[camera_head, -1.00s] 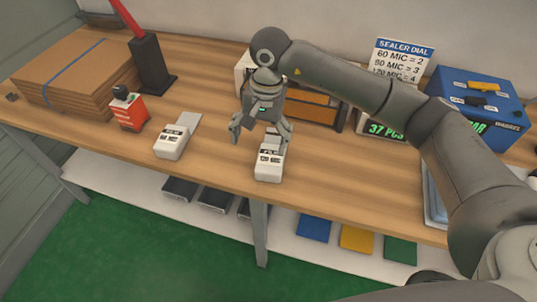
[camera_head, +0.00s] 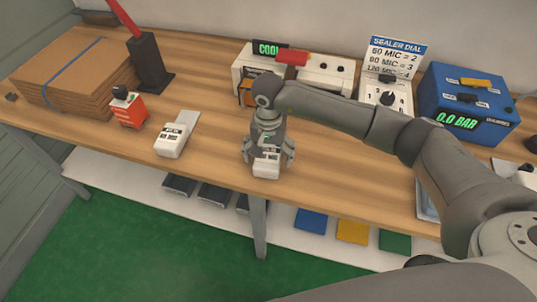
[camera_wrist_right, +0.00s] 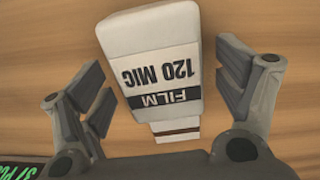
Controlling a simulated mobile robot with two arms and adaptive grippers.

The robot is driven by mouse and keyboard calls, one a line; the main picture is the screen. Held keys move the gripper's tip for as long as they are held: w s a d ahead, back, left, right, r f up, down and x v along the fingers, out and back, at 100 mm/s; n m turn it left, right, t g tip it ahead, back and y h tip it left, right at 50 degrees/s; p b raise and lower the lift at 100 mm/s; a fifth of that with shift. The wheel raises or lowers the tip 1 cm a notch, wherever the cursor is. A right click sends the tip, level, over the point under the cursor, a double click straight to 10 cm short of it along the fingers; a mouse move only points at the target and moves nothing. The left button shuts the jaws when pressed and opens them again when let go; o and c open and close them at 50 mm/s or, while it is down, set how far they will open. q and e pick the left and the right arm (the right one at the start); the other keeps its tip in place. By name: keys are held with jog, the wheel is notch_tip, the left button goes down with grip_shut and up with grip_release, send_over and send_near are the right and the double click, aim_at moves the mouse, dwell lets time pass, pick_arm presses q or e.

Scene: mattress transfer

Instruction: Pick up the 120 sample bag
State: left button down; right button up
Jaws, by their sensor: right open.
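The 120 sample bag (camera_head: 267,165) is a white packet lying on the wooden table near its front edge. In the right wrist view, the bag (camera_wrist_right: 150,55) shows a label reading "FILM 120 MIC". My right gripper (camera_head: 268,157) is above the bag with its fingers spread to either side. In the right wrist view, the open right gripper (camera_wrist_right: 165,95) has the bag between its fingers, with gaps on both sides. My left gripper is not in view.
A similar white packet (camera_head: 175,140) lies to the left. A red box (camera_head: 129,110) and cardboard stack (camera_head: 75,85) stand farther left. Behind are a white sealer with a "COOL" display (camera_head: 310,72), a dial sign (camera_head: 395,55) and a blue box (camera_head: 465,100) reading "0.0 BAR".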

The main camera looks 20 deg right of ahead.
jog(key=shift+f, duration=0.4)
jog(key=shift+c, duration=0.5)
jog(key=c, duration=1)
jog(key=shift+c, duration=0.5)
jog(key=shift+r, duration=0.15)
